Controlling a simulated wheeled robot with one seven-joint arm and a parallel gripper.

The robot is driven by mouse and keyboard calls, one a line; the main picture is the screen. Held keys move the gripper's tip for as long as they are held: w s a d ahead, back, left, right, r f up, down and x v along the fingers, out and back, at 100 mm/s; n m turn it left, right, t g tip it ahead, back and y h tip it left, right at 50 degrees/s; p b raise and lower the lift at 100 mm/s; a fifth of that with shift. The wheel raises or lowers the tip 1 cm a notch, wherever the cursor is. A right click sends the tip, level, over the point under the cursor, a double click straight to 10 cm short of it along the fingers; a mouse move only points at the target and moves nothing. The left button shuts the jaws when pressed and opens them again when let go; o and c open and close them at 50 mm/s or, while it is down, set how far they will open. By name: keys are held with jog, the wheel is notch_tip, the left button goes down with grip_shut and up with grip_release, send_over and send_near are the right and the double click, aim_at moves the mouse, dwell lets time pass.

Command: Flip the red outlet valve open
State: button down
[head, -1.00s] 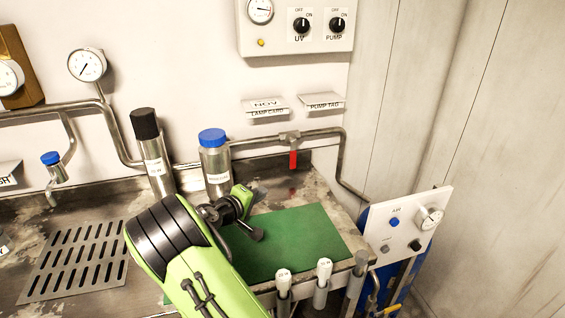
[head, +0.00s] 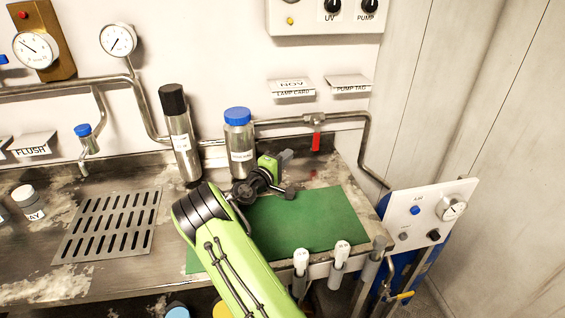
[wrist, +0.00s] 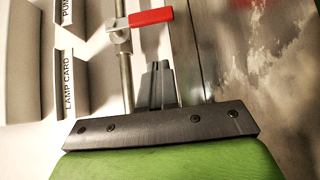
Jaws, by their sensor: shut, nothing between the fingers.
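The red outlet valve handle (head: 316,141) hangs straight down from a valve body on the horizontal pipe (head: 275,121) at the back wall, across the pipe's line. In the wrist view the red handle (wrist: 150,17) shows at the top, reaching right from the vertical-looking pipe (wrist: 127,75). My gripper (head: 286,157) is left of the handle and a little lower in the head view, apart from it. In the wrist view my fingers (wrist: 158,70) are together and empty, just below the handle in the picture, with a gap between.
A steel bottle with a blue cap (head: 238,145) stands close left of my gripper, with a black-capped cylinder (head: 181,135) beyond it. A green mat (head: 305,222) lies clear under my arm. Lamp card (head: 291,88) and pump tag holders (head: 348,84) are above the valve. A white panel (head: 430,212) stands right.

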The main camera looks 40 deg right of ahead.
aim_at(317, 136)
jog(key=x, duration=0.4)
jog(key=shift+d, duration=0.1)
jog(key=shift+s+d+b, duration=0.15)
jog(key=shift+s+d, duration=0.15)
jog(key=shift+d, duration=0.3)
jog(key=shift+s+d+b, duration=0.15)
jog(key=shift+s+d, duration=0.15)
jog(key=shift+d, duration=0.3)
jog(key=shift+s+d+b, duration=0.15)
jog(key=shift+s+d, duration=0.15)
jog(key=shift+d, duration=0.35)
